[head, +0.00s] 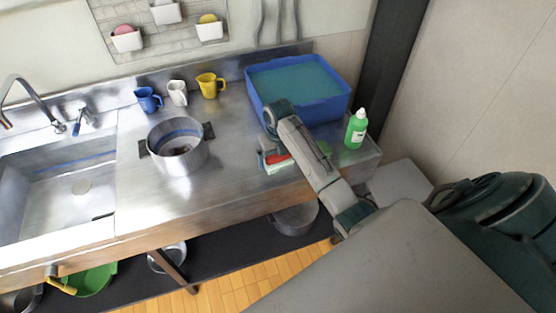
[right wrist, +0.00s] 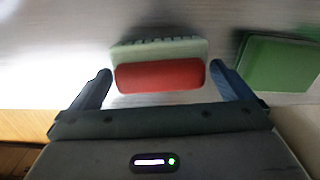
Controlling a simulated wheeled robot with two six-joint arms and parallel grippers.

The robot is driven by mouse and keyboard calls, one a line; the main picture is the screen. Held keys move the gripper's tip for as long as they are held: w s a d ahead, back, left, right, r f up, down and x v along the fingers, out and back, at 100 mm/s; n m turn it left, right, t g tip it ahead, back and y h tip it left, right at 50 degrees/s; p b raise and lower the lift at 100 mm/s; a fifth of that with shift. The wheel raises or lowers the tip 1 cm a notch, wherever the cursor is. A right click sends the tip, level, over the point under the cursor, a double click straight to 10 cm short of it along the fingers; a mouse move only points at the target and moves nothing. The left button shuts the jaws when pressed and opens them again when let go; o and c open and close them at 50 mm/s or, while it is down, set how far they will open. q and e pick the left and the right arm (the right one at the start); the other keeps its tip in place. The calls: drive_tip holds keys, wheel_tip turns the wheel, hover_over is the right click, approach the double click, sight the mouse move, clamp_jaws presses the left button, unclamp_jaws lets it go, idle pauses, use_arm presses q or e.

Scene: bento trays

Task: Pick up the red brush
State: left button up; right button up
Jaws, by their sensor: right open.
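The red brush (head: 278,160) lies on the steel counter near its front edge, partly hidden by my right arm in the head view. In the right wrist view the red brush (right wrist: 160,76) shows a red back with a pale strip, probably bristles, along its far side. My right gripper (right wrist: 160,82) is open, with one finger on each side of the brush. The fingers look apart from it. In the head view the right gripper (head: 266,153) is small and partly hidden. My left gripper is not in view.
A green pad-like thing (right wrist: 277,63) lies right of the brush. A green bottle (head: 356,130) stands at the right, and a blue tub (head: 300,112) of water behind. A metal pot (head: 180,160) stands left, with several mugs behind it. The counter between pot and brush is clear.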

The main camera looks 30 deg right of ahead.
drive_tip(key=c, duration=0.7)
drive_tip(key=shift+c, duration=0.2)
drive_tip(key=shift+r, duration=0.15)
drive_tip(key=shift+r+b, duration=0.2)
drive_tip(key=shift+b, duration=0.1)
wheel_tip(320, 180, up, 2)
drive_tip(key=shift+r+b, duration=0.15)
drive_tip(key=shift+b, duration=0.65)
drive_tip(key=s, duration=0.1)
drive_tip(key=s+a, duration=0.1)
drive_tip(key=s, duration=0.1)
drive_tip(key=shift+a+r, duration=0.25)
drive_tip(key=shift+r, duration=0.1)
drive_tip(key=s+a+r+p, duration=0.1)
drive_tip(key=s+a+p, duration=0.3)
drive_tip(key=s, duration=0.7)
drive_tip(key=shift+s+a+r+p, duration=0.15)
drive_tip(key=shift+s+a+p, duration=0.2)
drive_tip(key=shift+a, duration=0.35)
